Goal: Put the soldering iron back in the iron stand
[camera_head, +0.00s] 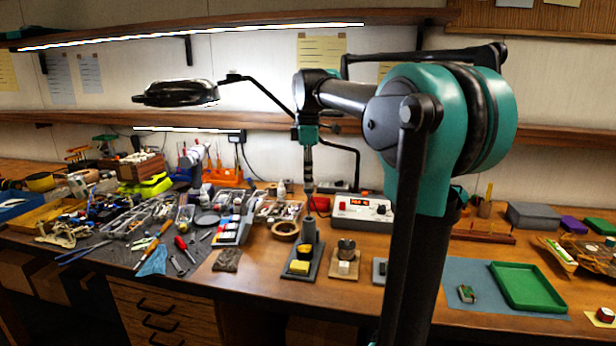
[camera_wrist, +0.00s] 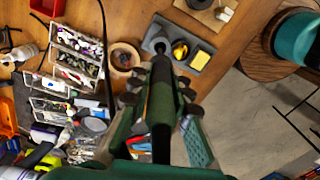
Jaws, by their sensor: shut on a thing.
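My gripper (camera_head: 308,150) is shut on the soldering iron (camera_head: 309,200), which hangs nearly upright with its tip down. In the wrist view, the fingers (camera_wrist: 160,92) clasp its dark handle (camera_wrist: 161,115) from both sides. The iron stand (camera_head: 301,276) is a dark grey base with a grey upright holder and a yellow sponge. The iron's lower end is lined up with the mouth of the holder (camera_head: 309,232). In the wrist view the tip overlaps the holder (camera_wrist: 157,35); I cannot tell whether it is inside or just above. The stand (camera_wrist: 198,29) also shows brass-coloured wool.
A tape roll (camera_head: 285,231) lies left of the stand. A small wooden block holder (camera_head: 344,268) stands to its right, with the soldering station (camera_head: 362,209) behind. Tools and parts bins crowd the left mat. A magnifier lamp (camera_head: 176,93) hangs at the upper left.

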